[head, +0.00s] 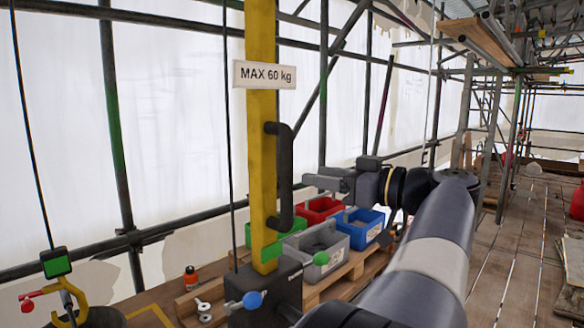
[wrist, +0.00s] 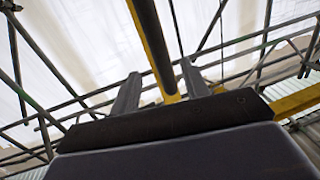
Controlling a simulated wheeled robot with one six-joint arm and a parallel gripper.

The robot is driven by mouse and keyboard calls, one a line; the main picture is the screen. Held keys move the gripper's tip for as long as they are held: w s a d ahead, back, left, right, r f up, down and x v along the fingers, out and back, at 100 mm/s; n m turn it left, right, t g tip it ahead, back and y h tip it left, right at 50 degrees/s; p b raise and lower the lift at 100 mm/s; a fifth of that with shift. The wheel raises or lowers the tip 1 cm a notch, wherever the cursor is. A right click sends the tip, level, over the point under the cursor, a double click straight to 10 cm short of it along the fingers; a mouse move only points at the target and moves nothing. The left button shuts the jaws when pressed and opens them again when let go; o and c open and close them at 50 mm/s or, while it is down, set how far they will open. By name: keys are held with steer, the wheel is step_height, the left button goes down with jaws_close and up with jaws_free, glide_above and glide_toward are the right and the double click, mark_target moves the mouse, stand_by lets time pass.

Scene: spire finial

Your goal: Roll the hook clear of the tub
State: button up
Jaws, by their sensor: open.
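The yellow hook (head: 72,318) hangs at the lower left under a block with a green screen (head: 56,262); a red part sticks out beside it. A dark round tub (head: 105,318) shows at the bottom edge, mostly cut off; I cannot tell whether the hook is over or inside it. A yellow post (head: 262,140) carries a black upright handle (head: 286,180). My gripper (head: 308,181) is open, just right of the handle. In the wrist view, the handle (wrist: 152,45) runs between my two spread fingers (wrist: 160,85), not gripped.
Red (head: 318,209), blue (head: 362,232), green and grey (head: 318,250) bins sit behind on pallets. Scaffold poles surround; planks are open at right.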

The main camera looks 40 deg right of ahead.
mark_target(292, 171)
steer(key=p+x, duration=0.2)
steer(key=x, duration=0.6)
steer(key=shift+w, duration=0.25)
steer(key=shift+f, duration=0.1)
jaws_close()
